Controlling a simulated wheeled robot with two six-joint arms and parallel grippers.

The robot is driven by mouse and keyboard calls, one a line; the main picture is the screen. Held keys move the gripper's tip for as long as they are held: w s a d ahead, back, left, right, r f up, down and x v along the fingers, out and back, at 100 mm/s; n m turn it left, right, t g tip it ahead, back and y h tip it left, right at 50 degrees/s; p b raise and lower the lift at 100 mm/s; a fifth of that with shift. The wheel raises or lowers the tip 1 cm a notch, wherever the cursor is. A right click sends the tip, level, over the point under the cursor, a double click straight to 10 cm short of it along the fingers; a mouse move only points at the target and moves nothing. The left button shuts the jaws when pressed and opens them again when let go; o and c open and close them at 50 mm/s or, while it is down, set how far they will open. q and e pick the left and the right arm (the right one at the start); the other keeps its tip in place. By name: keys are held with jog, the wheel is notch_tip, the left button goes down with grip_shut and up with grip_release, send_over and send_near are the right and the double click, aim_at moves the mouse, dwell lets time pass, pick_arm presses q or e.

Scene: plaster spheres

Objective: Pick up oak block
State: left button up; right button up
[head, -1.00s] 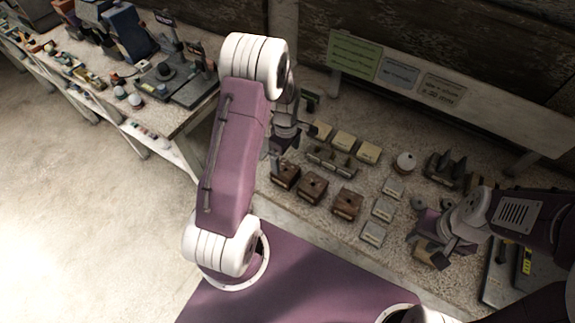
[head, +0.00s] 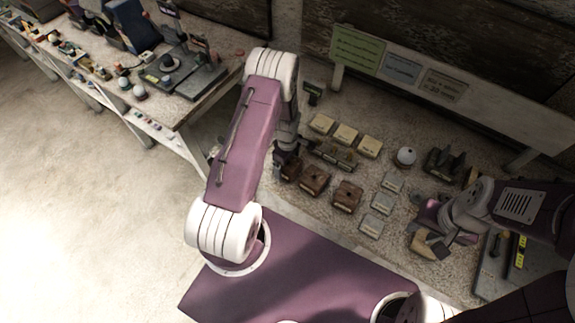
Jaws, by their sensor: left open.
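Three brown wooden blocks stand in a row near the front edge of the table: a left one (head: 291,171) partly hidden by my gripper, a middle one (head: 315,180) and a right one (head: 347,196). Their labels are too small to read, so I cannot tell which block is oak. My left gripper (head: 284,158) is open, low over the left brown block; its fingers are mostly hidden, and contact cannot be told. My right gripper (head: 440,232) is at the right beside a tan angular piece (head: 428,245); its jaws are unclear.
Cream blocks (head: 345,133) lie behind a dark holder (head: 334,155). Grey blocks (head: 382,203) lie to the right, near a white sphere (head: 406,156). A sign board (head: 400,72) runs along the back. A second table (head: 180,113) stands at the left; floor separates them.

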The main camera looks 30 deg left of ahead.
pick_arm(q)
jog(key=shift+s+d+r, duration=0.1)
jog(key=shift+s+r, duration=0.05)
jog(key=shift+s, duration=0.05)
jog(key=c, duration=1.8)
jog(key=shift+w, duration=0.1)
